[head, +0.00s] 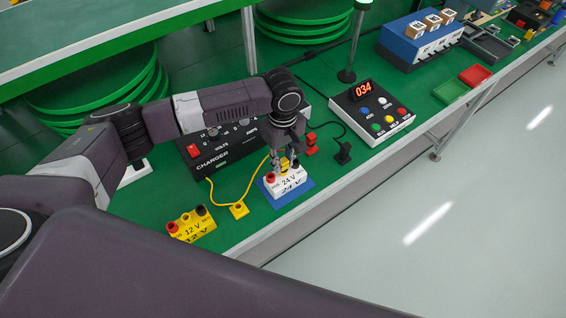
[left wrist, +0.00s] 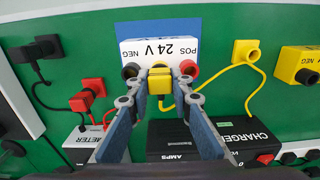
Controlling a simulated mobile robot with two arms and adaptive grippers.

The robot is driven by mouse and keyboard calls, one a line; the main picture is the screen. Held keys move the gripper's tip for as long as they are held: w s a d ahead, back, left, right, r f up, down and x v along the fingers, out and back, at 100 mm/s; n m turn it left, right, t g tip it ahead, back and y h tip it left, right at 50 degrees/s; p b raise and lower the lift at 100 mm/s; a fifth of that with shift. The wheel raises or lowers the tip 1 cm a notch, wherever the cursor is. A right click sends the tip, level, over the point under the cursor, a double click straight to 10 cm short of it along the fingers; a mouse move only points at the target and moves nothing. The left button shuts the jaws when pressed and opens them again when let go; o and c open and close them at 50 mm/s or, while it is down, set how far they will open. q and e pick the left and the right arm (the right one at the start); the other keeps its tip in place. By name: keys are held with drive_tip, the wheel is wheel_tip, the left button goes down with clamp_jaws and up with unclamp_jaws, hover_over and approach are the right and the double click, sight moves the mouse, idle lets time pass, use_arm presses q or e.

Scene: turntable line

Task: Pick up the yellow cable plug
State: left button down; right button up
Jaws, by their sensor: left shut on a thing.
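My left gripper (head: 284,164) is over the white 24 V block (head: 288,186), which lies on a blue mat (head: 298,200). In the left wrist view its two fingers (left wrist: 160,88) are shut on a yellow plug (left wrist: 160,76), between the block's black socket (left wrist: 130,71) and red socket (left wrist: 188,68). Whether the plug touches the block cannot be told. A second yellow plug (head: 239,210) lies on the green table left of the mat, with yellow cable (head: 230,185) at it; it also shows in the left wrist view (left wrist: 245,50). My right gripper is out of view.
The black charger (head: 215,150) stands behind the block. The yellow 12 V block (head: 190,226) is at the front left. The table's front edge is close.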

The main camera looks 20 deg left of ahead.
sight(283, 160)
use_arm(q)
wheel_tip(283, 160, up, 20)
drive_tip(key=b, duration=0.2)
idle(0.4)
